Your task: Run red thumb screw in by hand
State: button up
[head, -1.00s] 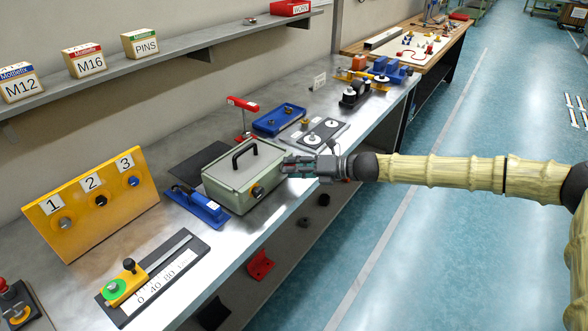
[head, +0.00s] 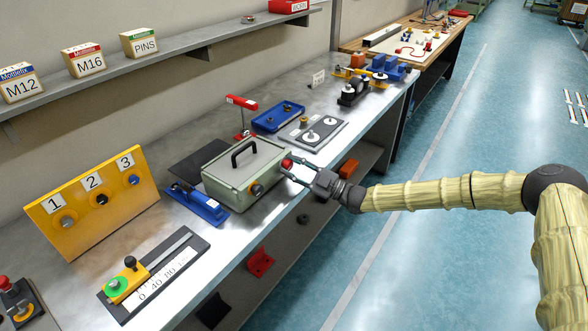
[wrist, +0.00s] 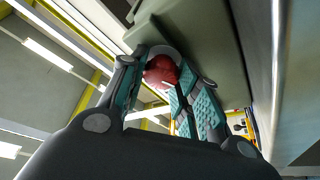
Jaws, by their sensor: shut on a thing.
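The red thumb screw (head: 287,164) is at the right end of the grey-green box (head: 232,190). In the wrist view its round red head (wrist: 160,72) sits between my finger pads, with a pale ring behind it against the box wall (wrist: 205,30). My gripper (head: 288,169) reaches in from the lower right and is shut on the red head. The screw's shaft is hidden, so I cannot tell how deep it sits.
The box has a black lid handle (head: 244,148) and a dark knob with a brass ring (head: 257,190) on its front. A blue fixture (head: 197,204) stands to its left. A grey plate with round white discs (head: 314,132) lies behind. The aisle floor is clear.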

jog(key=m+t, duration=0.2)
jog(key=m, duration=0.2)
jog(key=shift+m+b, duration=0.3)
jog(key=shift+b, duration=0.1)
jog(key=o, duration=0.7)
jog(key=shift+m+t+h, duration=0.3)
jog(key=shift+c, duration=0.2)
jog(key=o, duration=0.4)
jog(key=shift+w+a, duration=0.1)
jog(key=shift+c, duration=0.2)
jog(key=shift+o, duration=0.2)
jog(key=shift+w+a+f, duration=0.1)
jog(key=shift+a+f, duration=0.1)
jog(key=shift+d, duration=0.25)
jog(key=shift+s+d, duration=0.2)
jog(key=s+d, duration=0.3)
jog(key=d, duration=0.2)
jog(key=shift+s+p, duration=0.35)
jog(key=shift+s, duration=0.05)
